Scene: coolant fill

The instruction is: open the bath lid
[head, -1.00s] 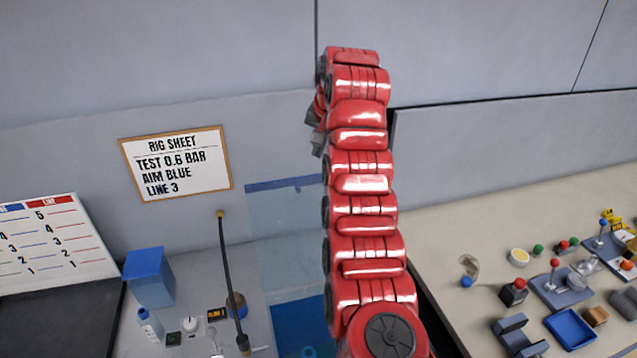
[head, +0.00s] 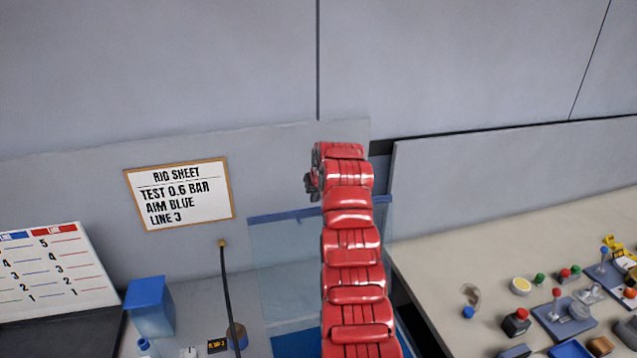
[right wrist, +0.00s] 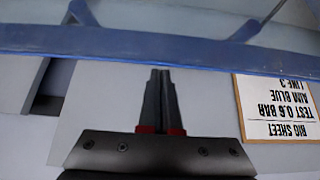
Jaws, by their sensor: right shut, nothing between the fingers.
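The bath lid (head: 283,260) is a clear panel with a blue top edge (head: 285,216). In the head view it appears to stand raised steeply at the back of the bath, near the wall. My right arm covers its right part. The blue bath (head: 298,343) shows only partly below. My right gripper (head: 310,187) is at the arm's far end, just above and in front of the blue edge. In the right wrist view the gripper (right wrist: 160,75) is shut and empty, its tips close to a blue bar (right wrist: 160,48); contact cannot be told. My left gripper is out of view.
The rig sheet (head: 180,194) hangs on the wall left of the lid. A thin dark rod (head: 228,290) and a blue box (head: 150,307) stand left of the bath. The right-hand bench (head: 470,250) holds several small parts. Wall panels rise behind.

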